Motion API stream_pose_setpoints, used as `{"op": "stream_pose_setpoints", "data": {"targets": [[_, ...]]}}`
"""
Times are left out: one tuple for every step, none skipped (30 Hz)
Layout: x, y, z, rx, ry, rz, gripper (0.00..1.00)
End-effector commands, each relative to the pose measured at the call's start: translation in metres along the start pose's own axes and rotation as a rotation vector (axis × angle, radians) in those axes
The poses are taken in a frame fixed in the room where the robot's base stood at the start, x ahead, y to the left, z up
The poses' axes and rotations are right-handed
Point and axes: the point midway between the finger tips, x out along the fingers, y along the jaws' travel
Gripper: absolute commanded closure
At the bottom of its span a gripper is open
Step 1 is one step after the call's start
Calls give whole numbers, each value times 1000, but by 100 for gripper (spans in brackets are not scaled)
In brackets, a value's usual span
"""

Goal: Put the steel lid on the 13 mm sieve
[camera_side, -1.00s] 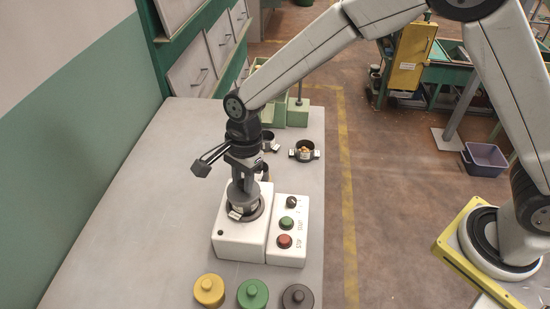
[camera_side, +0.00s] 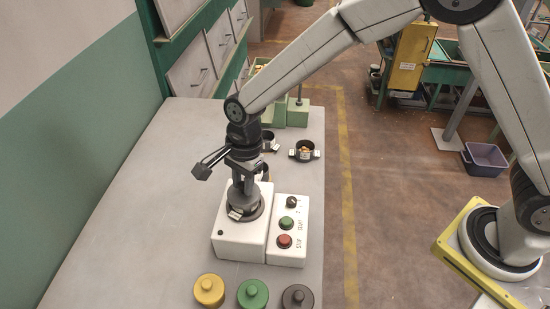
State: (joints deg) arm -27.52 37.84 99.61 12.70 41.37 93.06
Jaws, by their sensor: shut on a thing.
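My gripper (camera_side: 243,188) points straight down above the white machine box and is shut on a grey piece, which looks like the steel lid (camera_side: 247,202). The lid is partly hidden by the fingers. Right below it a dark round sieve (camera_side: 255,214) with a pale label sits on the white box (camera_side: 230,245). I cannot tell whether the lid touches the sieve rim. The label's size is too small to read.
A yellow lid (camera_side: 209,289), a green lid (camera_side: 252,293) and a dark grey lid (camera_side: 298,297) stand at the table's front. A button panel (camera_side: 288,255) adjoins the box. A dark pan (camera_side: 304,155) with nuts stands behind. The table's left side is clear.

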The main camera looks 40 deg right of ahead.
Motion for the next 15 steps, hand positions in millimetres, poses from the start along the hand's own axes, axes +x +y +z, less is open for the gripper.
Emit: {"op": "stream_pose_setpoints", "data": {"targets": [[0,0,0,0,0,0,100],[0,0,0,0,0,0,100],[0,0,0,0,0,0,100],[0,0,0,0,0,0,100],[0,0,0,0,0,0,100],[0,0,0,0,0,0,100],[0,0,0,0,0,0,100],[0,0,0,0,0,0,100],[0,0,0,0,0,0,67],[0,0,0,0,0,0,57],[0,0,0,0,0,0,48],[0,0,0,0,0,0,35],[0,0,0,0,0,0,29],[0,0,0,0,0,0,29],[0,0,0,0,0,0,29]]}}
